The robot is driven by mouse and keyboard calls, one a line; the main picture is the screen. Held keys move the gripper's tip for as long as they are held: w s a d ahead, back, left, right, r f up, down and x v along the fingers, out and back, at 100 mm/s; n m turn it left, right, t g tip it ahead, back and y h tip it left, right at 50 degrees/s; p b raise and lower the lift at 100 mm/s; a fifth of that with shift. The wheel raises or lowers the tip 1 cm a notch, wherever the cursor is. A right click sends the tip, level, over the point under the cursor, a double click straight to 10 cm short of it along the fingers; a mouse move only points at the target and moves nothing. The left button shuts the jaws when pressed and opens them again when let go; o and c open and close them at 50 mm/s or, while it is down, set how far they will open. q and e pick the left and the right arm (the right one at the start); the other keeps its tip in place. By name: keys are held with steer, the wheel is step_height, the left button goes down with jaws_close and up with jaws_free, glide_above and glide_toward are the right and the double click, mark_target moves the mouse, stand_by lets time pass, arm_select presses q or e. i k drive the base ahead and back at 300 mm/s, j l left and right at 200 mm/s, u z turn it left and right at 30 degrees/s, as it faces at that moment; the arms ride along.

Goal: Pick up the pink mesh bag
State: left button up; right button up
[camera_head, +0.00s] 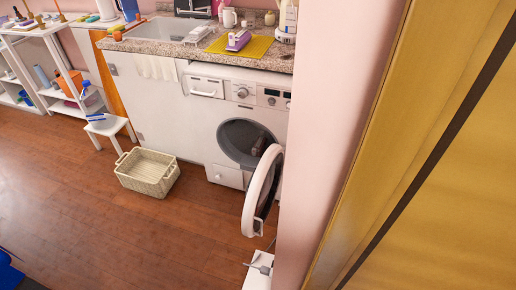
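I cannot make out a pink mesh bag anywhere in the head view. The front-loading washing machine (235,115) stands under the counter. Its round door (262,190) hangs open toward the right. A small greyish thing (260,146) shows in the drum opening, partly behind the door; I cannot tell what it is. A cream woven basket (147,172) stands on the floor, left of the machine. Neither of my grippers can be made out in this view.
A pink wall edge and a yellow-brown panel (440,170) fill the right side. A white stool (108,125) and shelves (50,90) stand at the left. A white object (258,277) is at the bottom. The wooden floor (120,235) in front is mostly clear.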

mark_target(259, 144)
steer(key=i+j+z, duration=0.1)
steer(key=j, duration=0.35)
steer(key=i+j, duration=0.15)
steer(key=j, duration=0.35)
steer(key=i+j+z, duration=0.15)
steer(key=j, duration=0.3)
